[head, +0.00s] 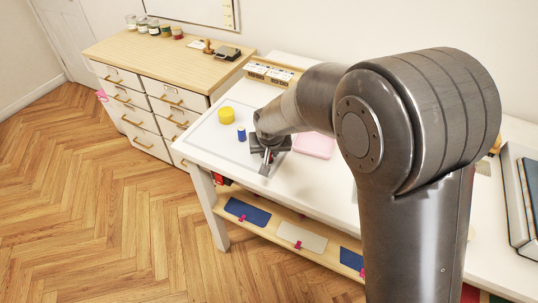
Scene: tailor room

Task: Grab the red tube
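My gripper (267,164) hangs low over the left part of the white table (205,152), pointing down. It is small in the head view, and I cannot tell whether its fingers are open or hold something. No red tube can be clearly made out; the spot under and behind my gripper is hidden. A small blue cylinder (241,134) stands on the table just left of my gripper. A round yellow tub (226,116) stands farther back and left.
A pink tray (314,147) lies right of my gripper, partly behind my arm. A wooden box with cards (270,72) stands at the table's back. A drawer cabinet (160,62) with several jars (153,26) stands left. A shelf (270,228) with cloth pieces is below.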

